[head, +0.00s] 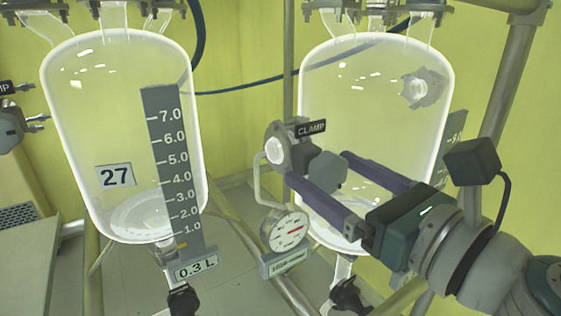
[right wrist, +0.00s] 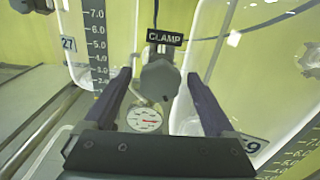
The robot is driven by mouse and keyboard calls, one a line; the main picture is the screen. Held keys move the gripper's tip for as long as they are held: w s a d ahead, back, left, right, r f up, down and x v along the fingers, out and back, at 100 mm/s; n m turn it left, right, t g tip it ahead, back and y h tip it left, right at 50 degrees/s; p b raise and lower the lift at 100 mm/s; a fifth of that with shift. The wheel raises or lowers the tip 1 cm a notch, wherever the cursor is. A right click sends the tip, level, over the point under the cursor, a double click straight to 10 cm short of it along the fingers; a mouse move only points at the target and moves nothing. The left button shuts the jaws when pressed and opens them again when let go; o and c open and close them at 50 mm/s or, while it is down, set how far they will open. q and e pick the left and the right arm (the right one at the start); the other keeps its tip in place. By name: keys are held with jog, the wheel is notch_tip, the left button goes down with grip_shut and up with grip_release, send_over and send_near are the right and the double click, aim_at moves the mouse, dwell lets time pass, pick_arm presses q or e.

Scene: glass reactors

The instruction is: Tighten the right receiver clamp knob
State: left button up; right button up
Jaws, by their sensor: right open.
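The right receiver clamp knob (head: 327,171) is a grey lobed knob beside a black CLAMP label (head: 311,129), in front of the right glass vessel (head: 370,100). My right gripper (head: 318,168) comes in from the lower right with its two dark purple fingers spread. In the right wrist view the knob (right wrist: 160,80) stands at the level of the fingertips (right wrist: 158,75), between them, with a gap on each side. The gripper is open and holds nothing. The clamp's round metal body (head: 277,150) sits just left of the knob. My left gripper is not in view.
A round gauge with a red needle (head: 286,231) hangs just below the fingers. The left glass vessel (head: 115,110) carries a level scale (head: 170,150) and a 27 tag. Another knob (head: 10,130) shows at the left edge. A metal frame post (head: 508,75) stands close to my right arm.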

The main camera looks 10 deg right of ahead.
jog(key=c, duration=1.4)
jog(key=shift+o, duration=0.2)
